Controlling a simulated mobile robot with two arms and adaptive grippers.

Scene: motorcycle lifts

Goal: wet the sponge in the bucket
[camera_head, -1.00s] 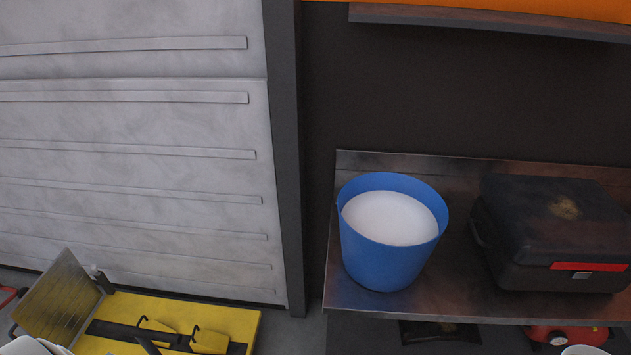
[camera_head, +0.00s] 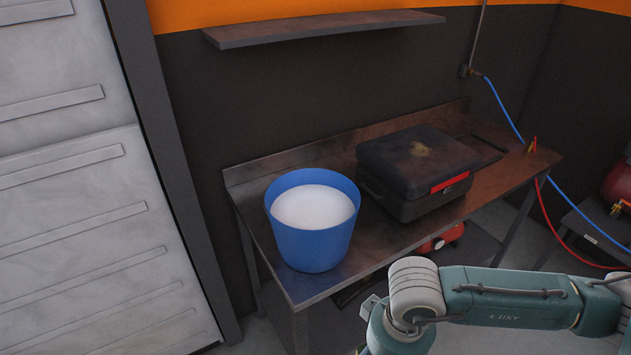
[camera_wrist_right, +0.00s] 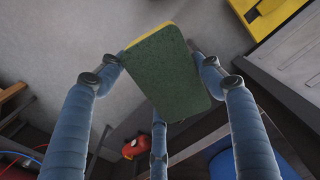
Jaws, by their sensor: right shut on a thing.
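The blue bucket (camera_head: 312,245) stands upright on the left end of the metal workbench and holds a white, foamy-looking fill (camera_head: 313,207). In the right wrist view the sponge (camera_wrist_right: 165,75), green on its broad face with a yellow edge, is held between the fingers of my right gripper (camera_wrist_right: 160,80), which is shut on it. Part of the blue bucket (camera_wrist_right: 224,165) shows at the lower right there, partly behind a finger, apart from the sponge. In the head view my right arm comes in from the lower right; its gripper is out of frame. My left gripper is not in view.
A black case (camera_head: 420,170) with a red label stands right of the bucket on the workbench (camera_head: 345,150). A shelf (camera_head: 325,28) hangs above. A red object (camera_head: 440,238) lies below the bench. Blue and red hoses (camera_head: 550,205) run at the right.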

